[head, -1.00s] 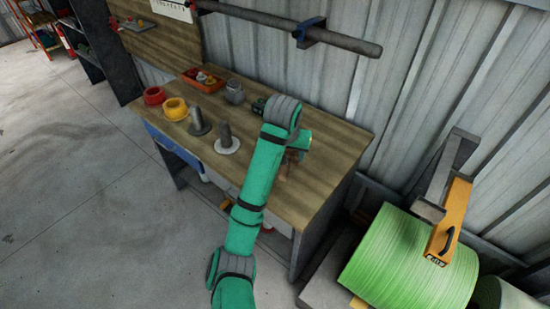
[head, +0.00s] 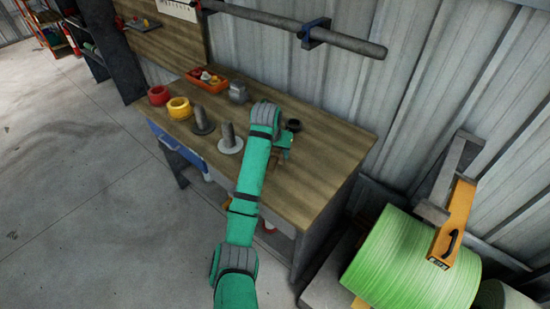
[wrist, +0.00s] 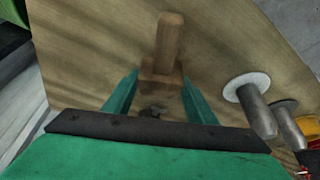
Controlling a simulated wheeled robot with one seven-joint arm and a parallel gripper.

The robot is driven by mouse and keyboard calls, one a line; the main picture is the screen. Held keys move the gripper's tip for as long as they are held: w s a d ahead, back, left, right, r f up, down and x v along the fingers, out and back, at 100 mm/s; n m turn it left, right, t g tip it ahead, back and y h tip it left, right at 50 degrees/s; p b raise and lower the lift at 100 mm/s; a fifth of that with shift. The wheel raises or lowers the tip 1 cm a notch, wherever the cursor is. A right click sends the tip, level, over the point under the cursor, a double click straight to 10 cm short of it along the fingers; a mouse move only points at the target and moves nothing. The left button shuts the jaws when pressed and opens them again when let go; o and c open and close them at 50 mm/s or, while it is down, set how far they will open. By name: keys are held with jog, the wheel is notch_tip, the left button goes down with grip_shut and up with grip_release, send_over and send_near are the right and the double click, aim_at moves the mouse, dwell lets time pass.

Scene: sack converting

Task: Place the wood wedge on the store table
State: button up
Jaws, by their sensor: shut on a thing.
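The wood wedge (wrist: 168,42) is a light brown piece with a long narrow part and a wider base in the wrist view. My gripper (wrist: 160,76) has its two green fingers on either side of that base and is shut on it. In the head view my gripper (head: 284,147) is over the right half of the wooden store table (head: 315,165), and only a small brown bit of the wedge shows beside it. I cannot tell whether the wedge touches the tabletop.
A spindle on a white disc (head: 230,142), a dark spindle (head: 202,122), yellow ring (head: 179,108), red ring (head: 158,95), red tray (head: 207,78) and grey pot (head: 238,92) stand on the table's left. The right end is clear. A green roll (head: 405,262) is beside it.

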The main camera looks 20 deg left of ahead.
aim_at(275, 158)
jog(key=shift+w+a+f, duration=0.2)
jog(key=shift+a+f, duration=0.1)
jog(key=shift+f, duration=0.15)
jog(key=shift+d+f, duration=0.1)
jog(key=shift+f, duration=1.3)
jog(key=shift+f, duration=0.15)
jog(key=o, duration=1.2)
jog(key=shift+o, duration=0.2)
jog(key=v, duration=1.2)
